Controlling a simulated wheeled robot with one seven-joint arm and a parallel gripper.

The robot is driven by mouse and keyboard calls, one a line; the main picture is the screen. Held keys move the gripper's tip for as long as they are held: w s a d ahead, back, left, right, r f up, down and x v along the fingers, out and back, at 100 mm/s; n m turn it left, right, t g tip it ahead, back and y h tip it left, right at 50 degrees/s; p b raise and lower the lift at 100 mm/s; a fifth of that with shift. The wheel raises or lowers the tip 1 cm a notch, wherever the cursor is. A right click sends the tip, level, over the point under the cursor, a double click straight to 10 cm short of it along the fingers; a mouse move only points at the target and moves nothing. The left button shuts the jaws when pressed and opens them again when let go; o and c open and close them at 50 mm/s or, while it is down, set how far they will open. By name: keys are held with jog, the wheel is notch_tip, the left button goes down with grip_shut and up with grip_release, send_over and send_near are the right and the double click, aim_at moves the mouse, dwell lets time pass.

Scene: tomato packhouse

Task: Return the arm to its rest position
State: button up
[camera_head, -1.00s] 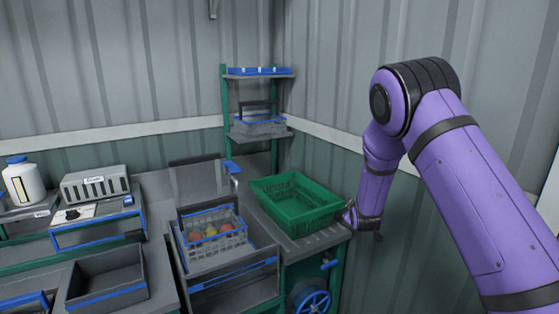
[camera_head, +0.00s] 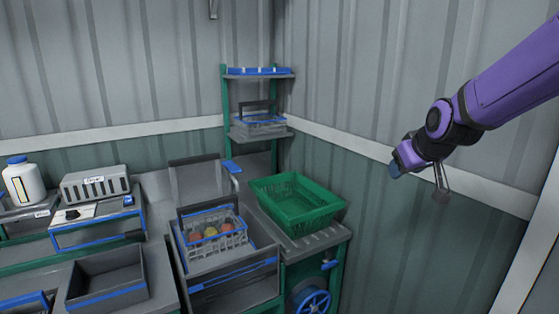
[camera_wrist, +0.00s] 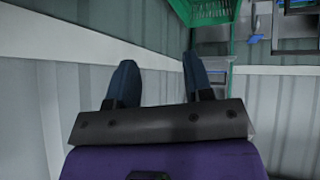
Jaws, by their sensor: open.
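My purple arm comes in from the right edge in the head view. My gripper (camera_head: 418,172) hangs in the air to the right of the bench, in front of the corrugated wall, clear of everything. In the wrist view my gripper (camera_wrist: 160,82) shows two dark blue fingers spread well apart. It is open, with nothing between the fingers.
A green crate (camera_head: 276,205) stands empty on the bench's right end. A wire basket (camera_head: 215,240) holds several tomatoes. The wall (camera_head: 400,80) is behind my gripper.

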jog(key=s+r+m+g, duration=0.1)
jog(key=s+r, duration=0.1)
jog(key=s, duration=1.2)
jog(key=s+d+r+m+g, duration=0.1)
jog(key=s+r+m+g, duration=0.1)
jog(key=s, duration=1.3)
jog(key=shift+d+h, duration=0.25)
jog(key=shift+h, duration=0.05)
